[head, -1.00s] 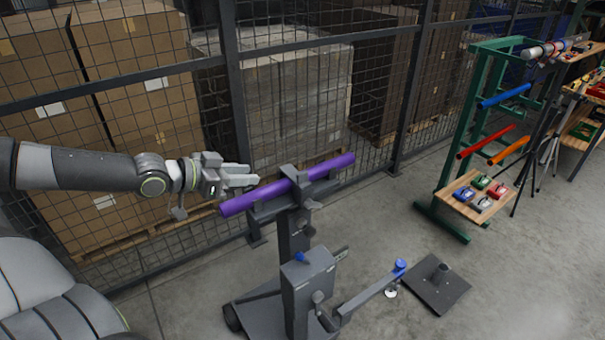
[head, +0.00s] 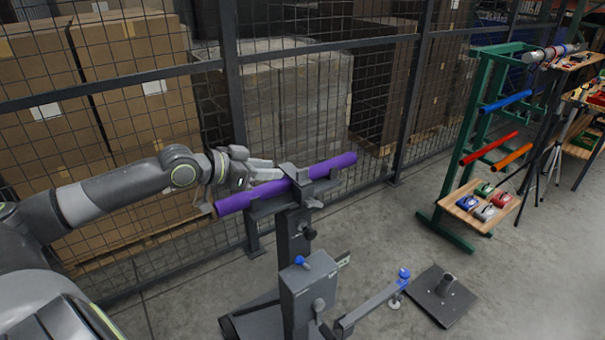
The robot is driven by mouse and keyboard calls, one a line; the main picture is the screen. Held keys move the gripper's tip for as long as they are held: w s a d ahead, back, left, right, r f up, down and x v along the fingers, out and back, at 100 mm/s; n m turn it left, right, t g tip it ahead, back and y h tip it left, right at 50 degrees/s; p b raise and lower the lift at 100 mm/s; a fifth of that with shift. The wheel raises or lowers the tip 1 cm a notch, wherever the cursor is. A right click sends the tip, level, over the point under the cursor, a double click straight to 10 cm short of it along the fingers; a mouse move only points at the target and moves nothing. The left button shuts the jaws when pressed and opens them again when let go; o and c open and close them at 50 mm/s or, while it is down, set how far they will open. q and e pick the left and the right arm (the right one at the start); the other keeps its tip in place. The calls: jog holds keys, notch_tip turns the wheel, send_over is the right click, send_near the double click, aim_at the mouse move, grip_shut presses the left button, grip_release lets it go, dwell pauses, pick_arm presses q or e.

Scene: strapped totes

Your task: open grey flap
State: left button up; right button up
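A purple tube (head: 238,198) lies across the cradle of a grey stand (head: 308,285). A small grey clamp piece (head: 293,173) sits over the tube near its middle; it is the only flap-like grey part I can make out, and it looks closed over the tube. My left gripper (head: 275,169) is just left of this piece, behind and above the tube. Its two fingers look apart with a narrow gap, and their tips are close to the clamp piece; I cannot tell whether they touch it. My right gripper is out of view.
A wire fence (head: 310,60) runs close behind the stand, with wrapped boxes beyond. A low arm with a blue knob (head: 404,273) sticks out right of the stand, near a flat base plate (head: 441,296). A green rack (head: 480,140) stands at right.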

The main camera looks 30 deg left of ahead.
aim_at(299, 171)
pick_arm(q)
jog(key=p+x, duration=0.2)
jog(key=x, duration=0.7)
jog(key=shift+d+r, duration=0.1)
jog(key=shift+r, duration=0.05)
jog(key=shift+w+d+f, duration=0.3)
jog(key=shift+w+f, duration=0.1)
jog(key=shift+w, duration=0.15)
grip_shut()
